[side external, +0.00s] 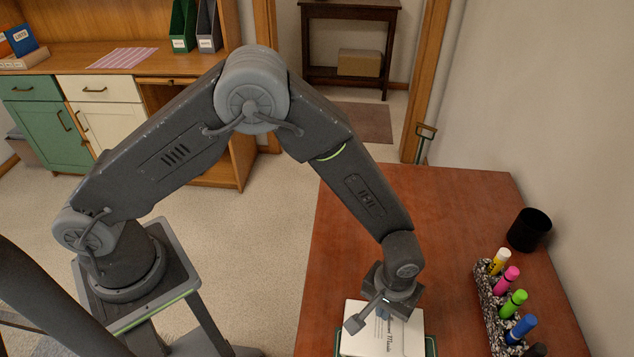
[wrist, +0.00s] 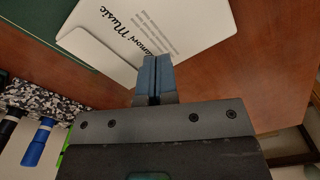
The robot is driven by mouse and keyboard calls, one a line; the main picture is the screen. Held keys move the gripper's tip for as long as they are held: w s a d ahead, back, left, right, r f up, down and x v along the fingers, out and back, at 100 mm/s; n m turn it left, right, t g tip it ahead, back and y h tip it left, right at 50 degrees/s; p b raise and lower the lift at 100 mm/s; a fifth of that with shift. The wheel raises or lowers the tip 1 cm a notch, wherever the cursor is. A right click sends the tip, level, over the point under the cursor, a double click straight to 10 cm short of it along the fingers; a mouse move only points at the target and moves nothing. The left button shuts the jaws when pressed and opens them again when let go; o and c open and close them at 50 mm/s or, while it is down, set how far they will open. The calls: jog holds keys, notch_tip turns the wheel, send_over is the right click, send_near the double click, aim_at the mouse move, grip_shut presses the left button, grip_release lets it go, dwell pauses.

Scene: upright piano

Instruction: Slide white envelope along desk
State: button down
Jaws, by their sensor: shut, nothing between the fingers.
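The white envelope (side external: 378,335) lies flat on the reddish-brown desk (side external: 440,210) near the bottom of the side view, partly on or over a green item (side external: 430,344). In the wrist view the envelope (wrist: 205,22) shows black print reading "Music" and smaller lines of text. My gripper (wrist: 151,68) is shut and empty, its blue fingertips over the envelope's printed side near its edge. In the side view my gripper (side external: 385,312) covers part of the envelope. I cannot tell whether the fingertips touch it.
A speckled holder (side external: 490,308) with several coloured markers stands right of the envelope. A black cup (side external: 529,230) stands by the wall. The desk behind my gripper is clear. A wooden desk with cabinets (side external: 100,105) is at the back left.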

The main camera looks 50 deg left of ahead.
aim_at(385, 340)
jog(key=shift+f, duration=1.15)
jog(key=shift+s+d, duration=0.1)
dwell(0.3)
jog(key=shift+s+d+r, duration=0.1)
jog(key=shift+s+d, duration=0.3)
jog(key=shift+d, duration=0.05)
jog(key=shift+s+d, duration=0.1)
jog(key=shift+d, duration=0.05)
jog(key=shift+s+d+f, duration=0.2)
jog(key=shift+s+d, duration=0.2)
dwell(0.4)
jog(key=shift+s+d+r, duration=0.1)
jog(key=shift+s+d, duration=0.35)
jog(key=shift+d, duration=0.1)
jog(key=shift+d, duration=0.1)
